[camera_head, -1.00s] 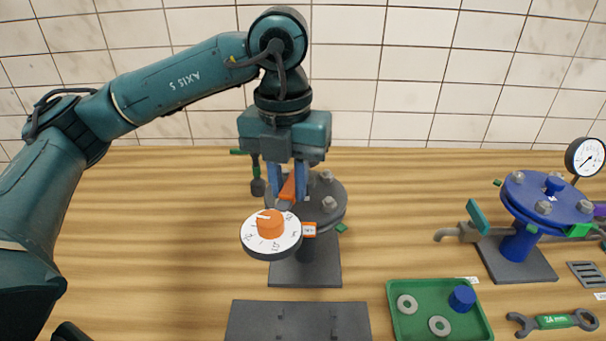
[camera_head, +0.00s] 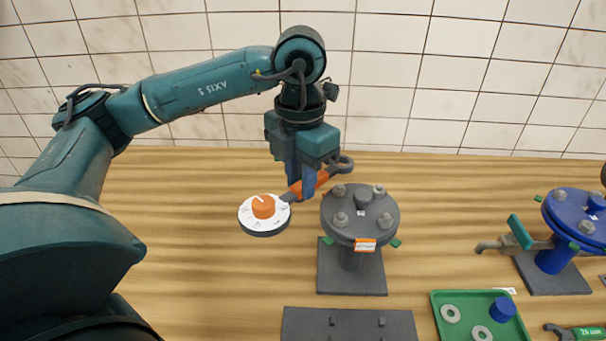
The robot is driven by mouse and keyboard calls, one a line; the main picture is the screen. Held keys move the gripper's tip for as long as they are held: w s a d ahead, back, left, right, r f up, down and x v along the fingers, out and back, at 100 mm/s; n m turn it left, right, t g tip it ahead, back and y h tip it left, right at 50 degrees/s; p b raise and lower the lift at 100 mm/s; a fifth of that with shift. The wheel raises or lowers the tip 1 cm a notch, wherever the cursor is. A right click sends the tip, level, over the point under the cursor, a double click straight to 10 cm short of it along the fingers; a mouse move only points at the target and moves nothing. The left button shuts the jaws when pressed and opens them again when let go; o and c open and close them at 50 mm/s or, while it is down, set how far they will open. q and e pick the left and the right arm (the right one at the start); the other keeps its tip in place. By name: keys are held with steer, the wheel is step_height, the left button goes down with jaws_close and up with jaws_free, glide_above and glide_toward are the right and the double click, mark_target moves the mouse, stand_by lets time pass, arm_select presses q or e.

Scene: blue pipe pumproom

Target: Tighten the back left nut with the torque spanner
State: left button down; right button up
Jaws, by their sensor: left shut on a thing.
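My left gripper (camera_head: 300,188) is shut on the orange handle of the torque spanner (camera_head: 318,180). The grey flange (camera_head: 361,228) stands on a pedestal to the right of the gripper. The back left nut (camera_head: 339,191) shows on its top, below the ring head in the picture. The ring appears apart from the nut. Other nuts sit at the back right (camera_head: 379,191), front left (camera_head: 341,219) and front right (camera_head: 386,222). My right gripper is not in view.
A dark plate (camera_head: 350,325) lies in front of the flange. A green tray (camera_head: 438,297) with washers and a blue cap is at the front right. A blue flange (camera_head: 570,215) with a tap stands farther right. The wooden bench is clear at the left.

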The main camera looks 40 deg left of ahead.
arm_select(q)
steer(key=shift+f+b, duration=0.3)
steer(key=shift+f, duration=0.3)
steer(key=shift+f+b, duration=0.3)
steer(key=shift+f, duration=0.2)
steer(key=shift+f+b, duration=0.3)
steer(key=shift+f, duration=0.55)
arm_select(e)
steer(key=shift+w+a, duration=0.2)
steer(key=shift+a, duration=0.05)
arm_select(q)
steer(key=shift+f, duration=0.15)
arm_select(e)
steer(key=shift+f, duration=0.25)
arm_select(q)
steer(key=shift+f+b, duration=0.95)
steer(key=shift+b, duration=0.2)
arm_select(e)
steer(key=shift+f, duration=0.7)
